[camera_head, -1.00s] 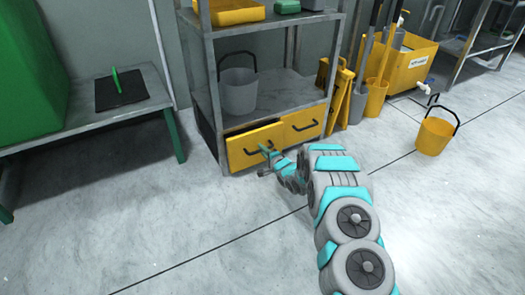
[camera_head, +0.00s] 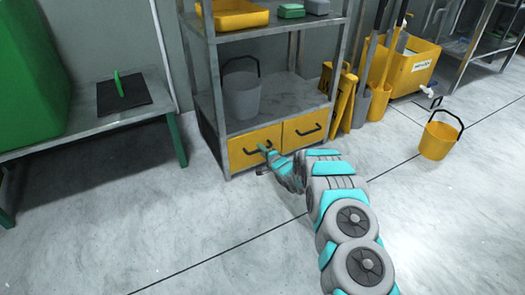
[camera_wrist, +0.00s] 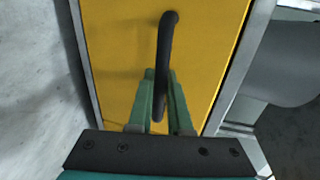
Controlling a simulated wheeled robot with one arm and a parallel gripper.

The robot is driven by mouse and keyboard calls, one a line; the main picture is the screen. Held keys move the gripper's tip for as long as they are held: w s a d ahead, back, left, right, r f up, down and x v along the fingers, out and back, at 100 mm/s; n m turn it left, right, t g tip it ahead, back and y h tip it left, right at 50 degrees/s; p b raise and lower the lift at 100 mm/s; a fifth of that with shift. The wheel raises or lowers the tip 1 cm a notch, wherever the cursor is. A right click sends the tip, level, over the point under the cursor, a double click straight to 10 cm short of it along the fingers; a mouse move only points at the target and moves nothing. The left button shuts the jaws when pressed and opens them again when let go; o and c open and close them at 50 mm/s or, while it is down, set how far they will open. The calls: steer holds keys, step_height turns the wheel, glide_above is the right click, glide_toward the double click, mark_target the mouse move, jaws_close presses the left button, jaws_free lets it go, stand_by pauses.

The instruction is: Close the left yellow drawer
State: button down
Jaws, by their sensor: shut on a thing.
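The left yellow drawer (camera_head: 244,152) is at the bottom of the grey metal shelf unit. Its front looks flush with the right yellow drawer (camera_head: 303,129) beside it, and no gap shows above it. In the wrist view the yellow drawer front (camera_wrist: 213,62) fills the middle, with its black bar handle (camera_wrist: 164,60) running up the picture. My gripper (camera_wrist: 160,80) has its green fingers on both sides of the handle, shut on it. In the head view my gripper (camera_head: 268,152) is at the drawer's front, and partly covers the handle.
The shelf unit (camera_head: 278,98) holds a grey bucket (camera_head: 242,95) above the drawers. To its right are a yellow folding sign (camera_head: 342,98), a yellow cart (camera_head: 412,68) and a yellow bucket (camera_head: 438,138). A bench (camera_head: 85,122) stands left. Floor in front is clear.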

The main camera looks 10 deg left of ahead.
steer(key=c, duration=0.8)
jaws_free()
steer(key=shift+a, duration=0.1)
steer(key=shift+c, duration=0.2)
steer(key=p+v, duration=0.1)
steer(key=v, duration=0.7)
